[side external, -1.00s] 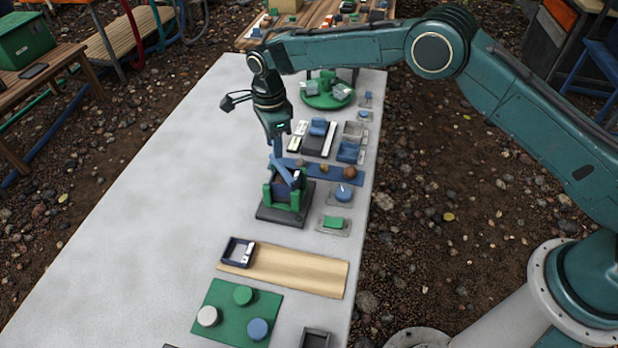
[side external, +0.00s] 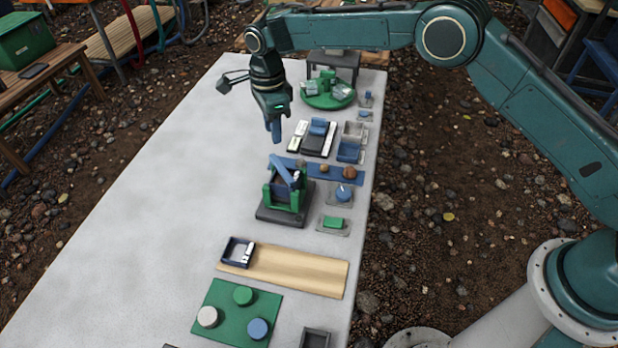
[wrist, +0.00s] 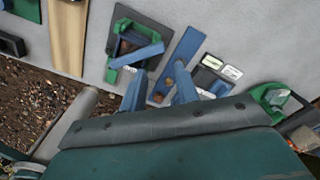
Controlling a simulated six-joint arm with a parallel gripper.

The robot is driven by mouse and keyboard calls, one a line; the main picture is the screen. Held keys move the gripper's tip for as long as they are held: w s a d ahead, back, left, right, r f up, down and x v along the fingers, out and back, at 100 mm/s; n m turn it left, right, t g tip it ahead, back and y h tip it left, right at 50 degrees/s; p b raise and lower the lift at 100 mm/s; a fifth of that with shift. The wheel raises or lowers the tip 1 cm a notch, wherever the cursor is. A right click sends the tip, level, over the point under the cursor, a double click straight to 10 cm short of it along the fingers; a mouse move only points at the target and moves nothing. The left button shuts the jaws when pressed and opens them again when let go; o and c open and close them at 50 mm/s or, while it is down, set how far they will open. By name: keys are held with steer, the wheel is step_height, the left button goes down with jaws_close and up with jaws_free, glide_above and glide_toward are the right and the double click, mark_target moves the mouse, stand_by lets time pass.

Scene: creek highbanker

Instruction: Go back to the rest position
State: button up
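My gripper (side external: 276,133) hangs pointing down over the grey table (side external: 160,200), above and slightly left of the green and blue highbanker-like box (side external: 286,190). In the wrist view its two blue fingers (wrist: 160,80) stand apart with nothing visible between them. The box sits on a dark base plate, with a blue bar tilted across its top; it also shows in the wrist view (wrist: 135,45). The gripper is clear of the box and touches nothing that I can see.
A blue strip (side external: 335,171) with small round stones lies beside the box. A green turntable (side external: 328,97) stands behind. A wooden board (side external: 300,269) and a green mat (side external: 228,290) with round pieces lie in front. The table's left side is clear.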

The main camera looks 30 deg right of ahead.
steer(key=s+d+r+n+t, duration=0.1)
steer(key=s+d+r+n, duration=0.3)
steer(key=s+d+r, duration=0.6)
steer(key=s+d+r+n+t, duration=0.25)
steer(key=d+r+n, duration=0.25)
steer(key=r, duration=0.8)
steer(key=s+d+r+n, duration=0.2)
steer(key=s+d+n, duration=0.15)
steer(key=s, duration=0.45)
steer(key=s+d+r+n, duration=0.1)
steer(key=s+d+n, duration=0.1)
steer(key=s+d, duration=0.35)
steer(key=s+f+n+t, duration=0.1)
steer(key=s+f+n, duration=0.1)
steer(key=s, duration=0.5)
steer(key=s+d+f+n+t, duration=0.1)
steer(key=s+f+n, duration=0.1)
steer(key=s, duration=0.5)
steer(key=shift+s+n, duration=0.15)
steer(key=shift+n, duration=0.2)
